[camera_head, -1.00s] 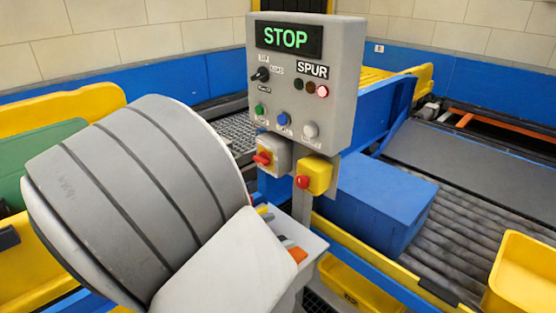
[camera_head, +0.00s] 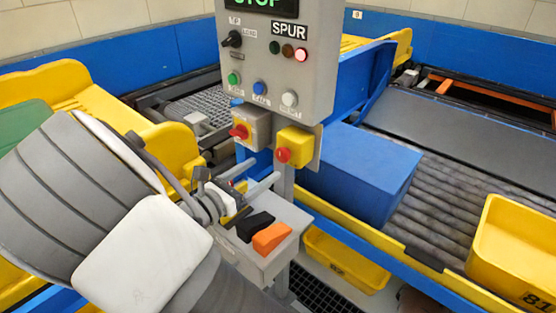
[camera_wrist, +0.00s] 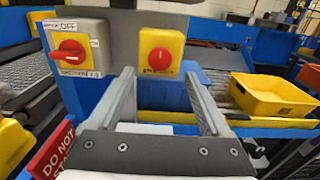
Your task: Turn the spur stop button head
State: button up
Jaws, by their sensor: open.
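The spur stop button is a red round head (camera_head: 283,155) on a yellow box (camera_head: 297,141), under the grey SPUR control panel (camera_head: 275,62). In the wrist view the red head (camera_wrist: 160,60) shows centred between my two fingers, with its yellow box (camera_wrist: 161,40) behind it. My gripper (camera_head: 265,168) is open and empty, with its fingers pointing at the box. In the wrist view my gripper (camera_wrist: 159,76) has one finger on each side of the head's line, apparently short of it. I see no contact.
A grey isolator box with a red rotary handle (camera_head: 239,131) is just left of the button. Below my gripper is a grey shelf with a black and an orange block (camera_head: 271,237). A blue box (camera_head: 362,175) and yellow tray (camera_head: 515,250) stand right, on rollers.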

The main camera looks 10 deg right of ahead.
aim_at(280, 157)
jog(key=x, duration=0.7)
jog(key=shift+b, duration=0.35)
grip_shut()
